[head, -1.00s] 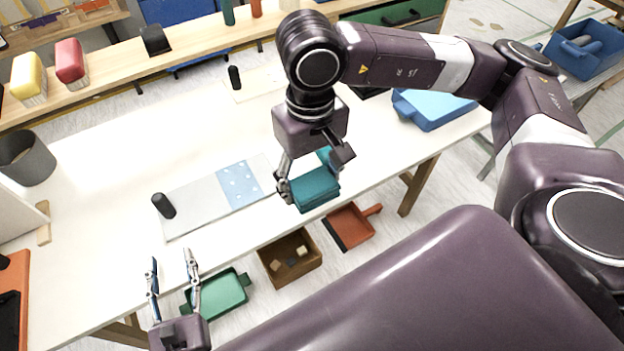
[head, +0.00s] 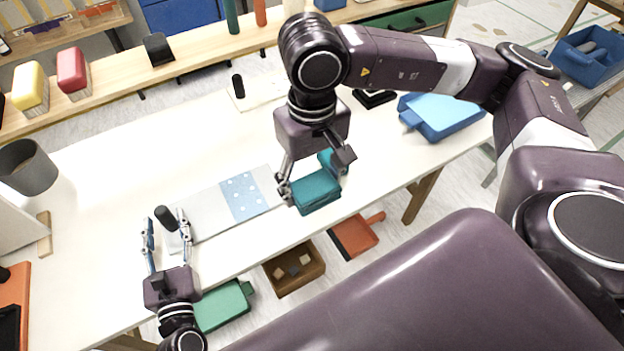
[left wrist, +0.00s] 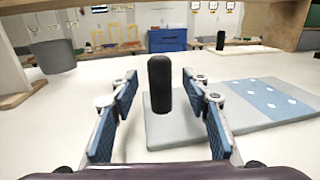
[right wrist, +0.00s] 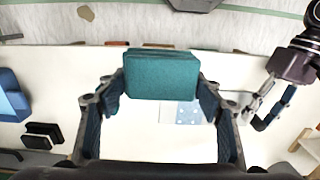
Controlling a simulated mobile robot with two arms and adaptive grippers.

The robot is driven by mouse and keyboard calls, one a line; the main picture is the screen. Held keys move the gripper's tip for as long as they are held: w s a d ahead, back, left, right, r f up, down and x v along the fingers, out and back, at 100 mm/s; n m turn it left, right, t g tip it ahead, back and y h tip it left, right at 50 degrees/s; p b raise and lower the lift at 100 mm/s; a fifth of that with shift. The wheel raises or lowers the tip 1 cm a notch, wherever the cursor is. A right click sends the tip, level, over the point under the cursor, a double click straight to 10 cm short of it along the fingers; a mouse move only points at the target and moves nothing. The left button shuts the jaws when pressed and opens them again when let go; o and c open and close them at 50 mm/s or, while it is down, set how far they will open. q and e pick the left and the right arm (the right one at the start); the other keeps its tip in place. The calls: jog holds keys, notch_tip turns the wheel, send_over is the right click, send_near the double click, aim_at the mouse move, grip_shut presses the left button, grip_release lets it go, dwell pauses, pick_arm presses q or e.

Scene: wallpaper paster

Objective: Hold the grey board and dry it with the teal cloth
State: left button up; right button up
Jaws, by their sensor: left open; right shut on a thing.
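The grey board (head: 205,209) lies flat on the white table, with a black upright handle (head: 165,217) at its left end and a light blue patch with pale drops (head: 243,195) toward its right end. My left gripper (head: 165,230) is open at the board's left end; in the left wrist view the handle (left wrist: 160,84) stands between and beyond its fingers, apparently untouched. My right gripper (head: 312,178) is shut on the folded teal cloth (head: 316,193), just right of the board. The right wrist view shows the cloth (right wrist: 161,75) between the fingers.
A second pale board with a black handle (head: 238,86) lies farther back. A blue dustpan-like tray (head: 446,115) is at the table's right. A grey bin (head: 27,167) stands at the left. Brushes (head: 73,68) sit on the back shelf. A brown box (head: 294,268) is below the front edge.

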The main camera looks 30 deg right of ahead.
pick_arm(q)
jog(key=shift+w+d, duration=0.2)
jog(key=shift+w, duration=1.05)
grip_shut()
grip_release()
jog(key=shift+s, duration=0.1)
jog(key=shift+s+a, duration=0.15)
jog(key=shift+s, duration=0.7)
jog(key=shift+w, duration=0.1)
